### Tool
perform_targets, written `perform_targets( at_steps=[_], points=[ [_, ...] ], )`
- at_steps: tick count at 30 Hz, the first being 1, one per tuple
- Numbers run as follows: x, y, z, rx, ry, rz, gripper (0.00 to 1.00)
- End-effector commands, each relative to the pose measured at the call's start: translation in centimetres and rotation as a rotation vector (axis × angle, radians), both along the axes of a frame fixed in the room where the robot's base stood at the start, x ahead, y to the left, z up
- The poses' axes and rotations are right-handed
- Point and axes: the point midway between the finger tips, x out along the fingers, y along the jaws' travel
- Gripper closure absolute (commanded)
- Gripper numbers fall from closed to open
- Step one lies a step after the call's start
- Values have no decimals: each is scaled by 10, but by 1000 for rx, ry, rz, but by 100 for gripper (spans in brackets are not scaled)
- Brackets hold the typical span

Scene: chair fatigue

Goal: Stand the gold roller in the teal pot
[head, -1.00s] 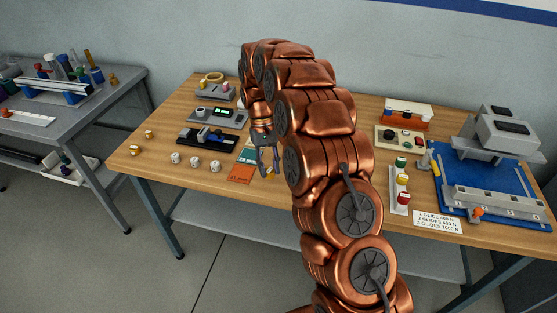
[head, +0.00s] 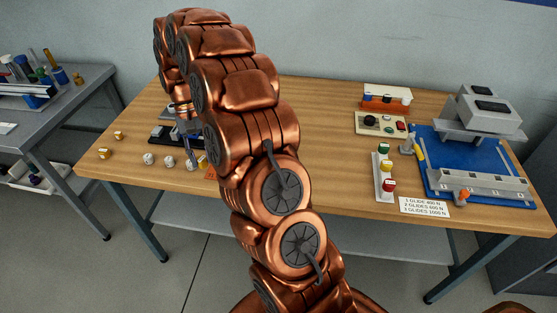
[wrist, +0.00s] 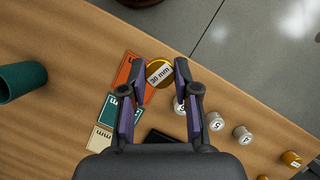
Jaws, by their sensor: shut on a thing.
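The gold roller (wrist: 160,73), a short round piece with a "30 mm" label on its end, sits between my fingertips in the wrist view. My gripper (wrist: 155,80) is shut on it. Below it lie the orange card and wood; I cannot tell how far above the table it is. The teal pot (wrist: 20,82) is at the left edge of the wrist view, apart from my gripper. In the head view my gripper (head: 190,132) is over the left part of the table, partly covered by my arm.
Several white numbered pieces (wrist: 216,121) lie right of my gripper in the wrist view. Two other gold pieces (head: 118,134) stand at the table's left end. An orange card (wrist: 131,75) and a green card (wrist: 118,113) lie flat.

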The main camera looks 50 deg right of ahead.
Motion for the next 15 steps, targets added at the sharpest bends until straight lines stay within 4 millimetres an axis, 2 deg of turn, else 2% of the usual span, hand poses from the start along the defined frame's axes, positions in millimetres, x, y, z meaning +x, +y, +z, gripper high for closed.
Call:
perform_targets(
  at_steps=[1,6,15],
  points=[
    [-11,-16,1,1,-3,-71,100],
    [-47,-58,12,3,-8,-295,100],
    [-120,-112,28,6,-7,-686,100]
  ],
)
